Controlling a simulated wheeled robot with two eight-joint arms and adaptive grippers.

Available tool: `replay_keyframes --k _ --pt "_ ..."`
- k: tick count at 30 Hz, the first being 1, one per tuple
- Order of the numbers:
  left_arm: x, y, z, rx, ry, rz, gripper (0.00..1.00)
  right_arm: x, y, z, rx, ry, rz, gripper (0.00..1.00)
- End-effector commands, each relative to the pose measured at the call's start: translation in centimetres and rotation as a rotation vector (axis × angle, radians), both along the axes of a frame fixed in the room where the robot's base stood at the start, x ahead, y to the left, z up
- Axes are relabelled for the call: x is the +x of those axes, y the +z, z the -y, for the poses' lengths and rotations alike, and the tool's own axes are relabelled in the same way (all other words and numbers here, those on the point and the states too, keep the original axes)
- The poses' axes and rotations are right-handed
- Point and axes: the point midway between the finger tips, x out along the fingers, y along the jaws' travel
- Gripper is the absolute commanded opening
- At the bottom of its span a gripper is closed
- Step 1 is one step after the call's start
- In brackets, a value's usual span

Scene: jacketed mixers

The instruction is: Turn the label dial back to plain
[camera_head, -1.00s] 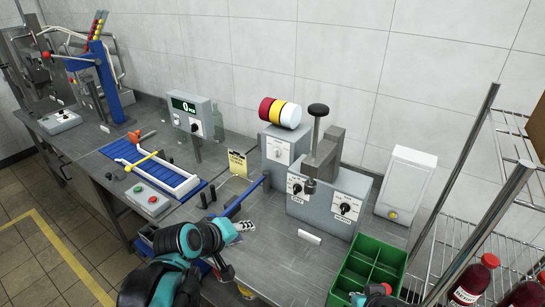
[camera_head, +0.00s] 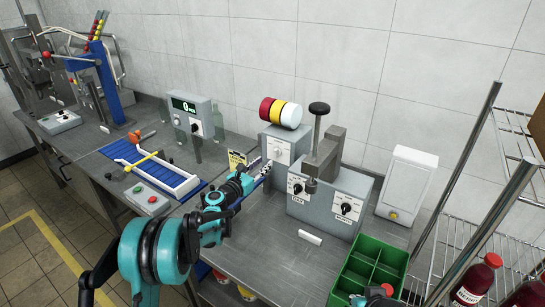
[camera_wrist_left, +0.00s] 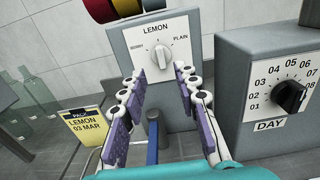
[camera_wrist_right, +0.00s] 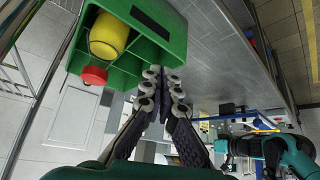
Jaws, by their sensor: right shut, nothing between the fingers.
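The label dial (camera_wrist_left: 160,55) is a light knob on a white plate marked BERRY, LEMON and PLAIN, on the front of a grey box (camera_head: 280,151). Its pointer looks to be up at LEMON. My left gripper (camera_head: 263,170) is just in front of this box. In the left wrist view the left gripper (camera_wrist_left: 162,72) is open, its fingers left and right of the knob in the picture with nothing between them. I cannot tell whether they touch the plate. My right gripper (camera_wrist_right: 165,75) is shut and empty beside a green crate (camera_wrist_right: 150,40).
A yellow card (camera_wrist_left: 86,132) reads PACK, LEMON, 03 MAR. A grey box with a black DAY dial (camera_wrist_left: 291,96) stands right of the label box. The green compartment crate (camera_head: 367,270) is at the front right.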

Motion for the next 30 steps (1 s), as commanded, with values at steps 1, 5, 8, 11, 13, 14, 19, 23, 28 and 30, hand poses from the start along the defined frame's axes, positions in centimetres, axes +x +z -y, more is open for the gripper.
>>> replay_keyframes --k 1,5,8,11,13,14,19,23,28,30 --pt "0.5 -0.1 0.4 -0.001 -0.001 0.000 0.31 0.0 -0.2 0.0 0.000 0.000 0.000 0.00" --pt "2.3 -0.2 1.5 0.002 -0.003 0.000 0.31 0.0 -0.7 0.0 0.000 0.000 0.000 0.00" --pt "3.8 -0.2 2.3 0.003 -0.002 0.001 0.31 0.0 -1.1 0.0 0.000 0.000 0.000 0.00" --pt "5.0 -0.1 3.0 0.004 -0.002 0.001 0.31 0.0 -1.3 0.0 0.000 0.000 0.000 0.00" --pt "5.6 -0.1 3.3 0.004 -0.002 0.001 0.31 0.0 -1.4 0.0 0.000 0.000 0.000 0.00" --pt "5.8 -0.1 3.5 0.004 -0.002 0.001 0.31 0.0 -1.5 0.0 0.000 0.000 0.000 0.00" --pt "6.2 0.0 3.7 0.005 -0.002 0.002 0.31 0.0 -1.5 0.0 0.000 0.000 0.000 0.00" --pt "6.2 0.1 3.7 0.005 -0.001 0.002 0.31 0.0 -1.5 0.0 0.000 0.000 0.000 0.00" --pt "6.2 0.1 3.7 0.005 -0.001 0.002 0.00 0.0 -1.5 0.0 0.000 0.000 0.000 0.00" --pt "6.2 0.1 3.7 0.005 -0.001 0.002 0.00 0.0 -1.5 0.0 0.000 0.000 0.000 0.00"
